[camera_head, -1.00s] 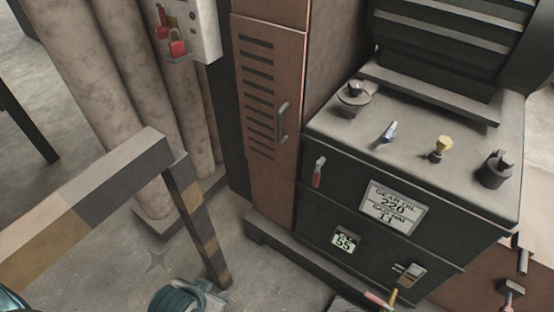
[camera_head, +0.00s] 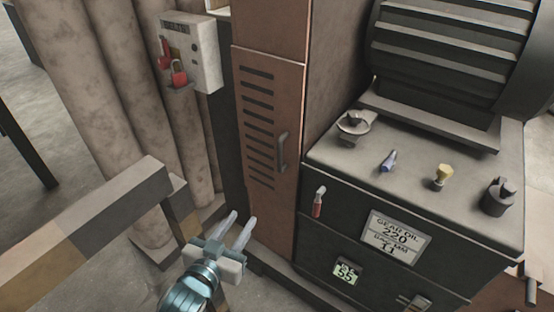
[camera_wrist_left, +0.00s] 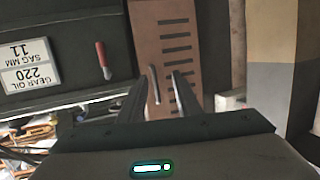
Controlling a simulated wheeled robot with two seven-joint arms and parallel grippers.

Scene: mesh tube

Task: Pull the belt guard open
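The belt guard (camera_head: 270,205) is a tall brown-red panel with dark louvre slots and a grey vertical bar handle (camera_head: 282,152) near its right edge. It looks closed, flush with the housing. My left gripper (camera_head: 237,226) is open and empty, low in front of the panel and to the left of and below the handle. In the left wrist view, upside down, the slotted guard (camera_wrist_left: 176,30) and its handle (camera_wrist_left: 155,84) show beyond the two spread fingers (camera_wrist_left: 163,98). The fingers appear apart from the handle. My right gripper is not in view.
A striped barrier rail (camera_head: 95,215) stands at left. A dark gearbox (camera_head: 345,230) with a red-handled lever (camera_head: 317,203) and a label adjoins the guard on the right. A white box with red padlocks (camera_head: 190,52) hangs upper left.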

